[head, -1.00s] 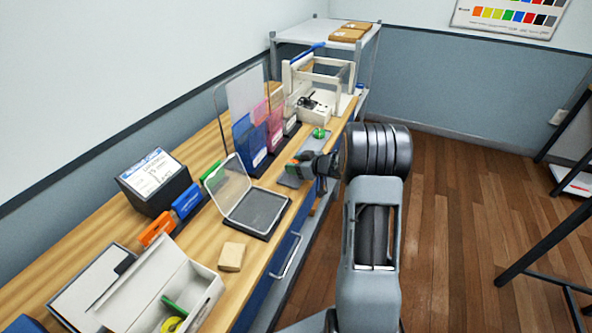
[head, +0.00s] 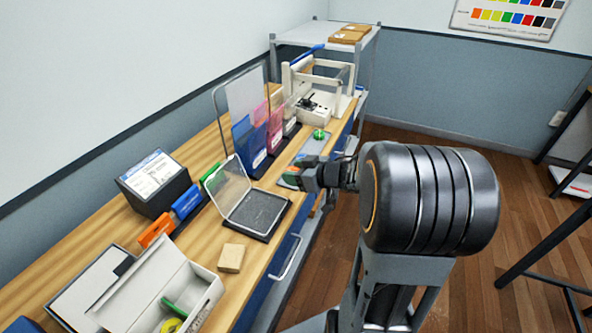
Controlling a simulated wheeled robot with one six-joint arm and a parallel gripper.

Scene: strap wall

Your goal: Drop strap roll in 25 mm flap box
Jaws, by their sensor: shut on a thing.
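My gripper (head: 299,178) is low over the right edge of the bench, just right of the clear-lidded case. It is shut on a small green thing (head: 290,181), mostly hidden by the fingers; it seems to be a strap roll. Another small green round thing (head: 319,134) sits on the grey strip behind my gripper. An open white box with a raised flap (head: 165,271) stands at the front left, with a green roll (head: 182,306) and a yellow roll (head: 171,325) in it. I cannot read a 25 mm mark on any box.
A dark case with an open clear lid (head: 257,214) and a wooden block (head: 231,258) lie between my gripper and the white box. Blue and pink holders (head: 250,140) and a clear upright panel stand behind. A black label stand (head: 155,182) is at the left.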

